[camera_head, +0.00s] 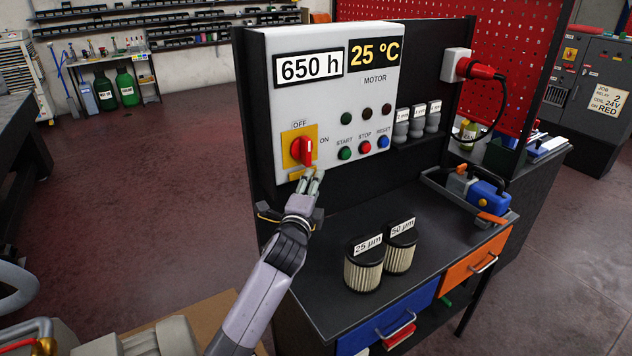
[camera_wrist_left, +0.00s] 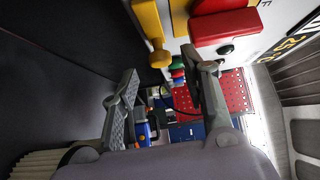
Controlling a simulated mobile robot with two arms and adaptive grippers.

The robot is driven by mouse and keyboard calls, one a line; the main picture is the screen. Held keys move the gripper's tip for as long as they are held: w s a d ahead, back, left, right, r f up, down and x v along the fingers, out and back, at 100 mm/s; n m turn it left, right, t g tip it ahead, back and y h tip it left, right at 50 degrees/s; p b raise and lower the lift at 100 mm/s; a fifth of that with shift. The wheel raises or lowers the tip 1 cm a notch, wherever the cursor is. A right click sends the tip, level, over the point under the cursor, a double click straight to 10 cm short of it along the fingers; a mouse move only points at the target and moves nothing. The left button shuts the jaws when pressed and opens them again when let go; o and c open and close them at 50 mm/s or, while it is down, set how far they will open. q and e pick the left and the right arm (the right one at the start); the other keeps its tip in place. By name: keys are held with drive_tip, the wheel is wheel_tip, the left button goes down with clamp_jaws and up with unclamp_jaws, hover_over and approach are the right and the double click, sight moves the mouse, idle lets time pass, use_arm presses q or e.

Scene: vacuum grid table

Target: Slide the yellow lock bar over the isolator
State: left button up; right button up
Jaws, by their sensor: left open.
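The isolator is a red rotary handle (camera_head: 303,151) on a yellow plate (camera_head: 289,137) on the grey panel, with OFF above it and ON to its right. In the wrist view the red handle (camera_wrist_left: 226,27) stands out from the panel. The yellow lock bar (camera_wrist_left: 147,18) with its rounded knob is beside the handle and apart from it. In the head view the bar shows low on the plate, partly hidden at my fingertips. My left gripper (camera_head: 312,181) is just below the isolator, its fingers apart. In the wrist view the knob lies near and beyond the gap between the fingertips (camera_wrist_left: 160,62). I cannot tell if they touch.
START, STOP and RESET buttons (camera_head: 365,147) sit right of the isolator. Two filters (camera_head: 363,272) stand on the dark bench below. A red plug (camera_head: 480,69) with a cable and a blue tool (camera_head: 485,196) are to the right.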

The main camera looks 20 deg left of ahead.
use_arm(q)
drive_tip(key=shift+s+d+f, duration=0.1)
drive_tip(key=shift+s+d, duration=0.05)
drive_tip(key=shift+s, duration=0.85)
drive_tip(key=shift+s+d+f, duration=0.1)
drive_tip(key=shift+s, duration=0.9)
